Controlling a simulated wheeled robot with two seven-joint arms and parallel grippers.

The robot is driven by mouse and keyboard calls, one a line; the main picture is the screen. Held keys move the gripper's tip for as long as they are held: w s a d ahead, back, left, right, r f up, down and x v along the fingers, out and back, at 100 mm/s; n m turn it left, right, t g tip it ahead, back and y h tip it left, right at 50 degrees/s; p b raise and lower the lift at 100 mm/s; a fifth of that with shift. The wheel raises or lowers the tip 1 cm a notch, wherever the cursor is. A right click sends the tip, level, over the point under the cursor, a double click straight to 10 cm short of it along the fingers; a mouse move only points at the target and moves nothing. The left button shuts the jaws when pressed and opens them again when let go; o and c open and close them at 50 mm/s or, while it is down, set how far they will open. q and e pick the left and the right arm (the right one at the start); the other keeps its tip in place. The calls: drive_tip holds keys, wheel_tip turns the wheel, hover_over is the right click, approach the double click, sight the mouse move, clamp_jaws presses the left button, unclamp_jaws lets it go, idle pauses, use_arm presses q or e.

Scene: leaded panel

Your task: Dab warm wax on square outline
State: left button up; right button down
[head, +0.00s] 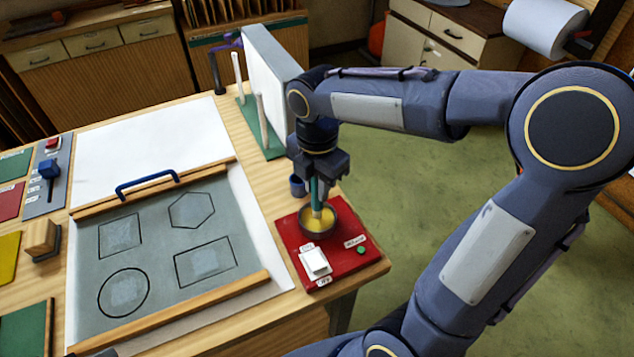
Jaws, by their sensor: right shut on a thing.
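My right gripper (317,182) points down, shut on a teal-handled dauber (314,192). The dauber's lower end is in the yellow wax (322,218) inside a small dark pot (304,226). The pot sits on a red warmer (344,262) at the table's right corner. The panel also bears a hexagon (192,210), a circle (124,293) and a rectangle outline (205,262). My left gripper is not in view.
Wooden bars edge the panel, and a blue handle (147,184) rises at its far side. A white upright board (268,75) on a green base stands behind my right gripper. A wooden block (41,236) and coloured sheets lie at left. White paper (150,145) is clear.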

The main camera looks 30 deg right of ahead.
drive_tip(key=shift+f+b, duration=0.4)
drive_tip(key=shift+f, duration=0.1)
idle(0.9)
idle(1.0)
wheel_tip(320, 180, up, 7)
drive_tip(key=p, duration=0.6)
drive_tip(key=shift+p, duration=0.35)
idle(0.6)
